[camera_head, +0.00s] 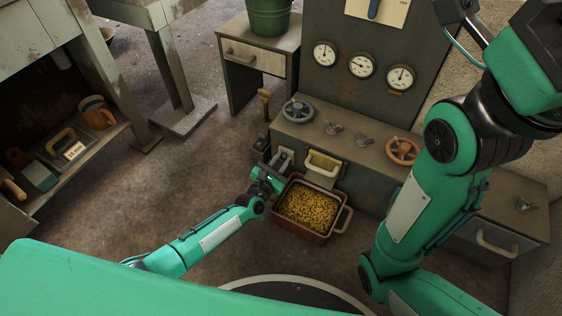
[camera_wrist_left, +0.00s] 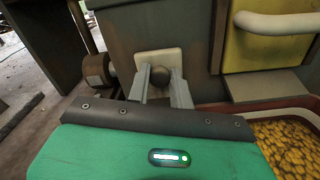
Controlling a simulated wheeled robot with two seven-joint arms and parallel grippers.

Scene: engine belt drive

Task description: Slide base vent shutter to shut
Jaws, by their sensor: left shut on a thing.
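My left gripper (camera_head: 283,160) reaches in low at the front of the grey console. In the left wrist view its two fingers (camera_wrist_left: 161,88) are closed on a round dark knob (camera_wrist_left: 161,76). The knob stands out from a pale square plate (camera_wrist_left: 148,60) on the console's base, which I take to be the vent shutter. In the head view the gripper mostly covers this spot. The vent opening is hidden, so I cannot tell how far the shutter covers it. My right arm rises at the right; its gripper is out of view.
A red bin of yellow pellets (camera_head: 330,230) stands on the floor just right of my left gripper, under a yellow hatch (camera_head: 324,163). A brown cylinder (camera_wrist_left: 96,70) is close left of the plate. The console top bears a grey handwheel (camera_head: 297,110) and an orange one (camera_head: 402,151).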

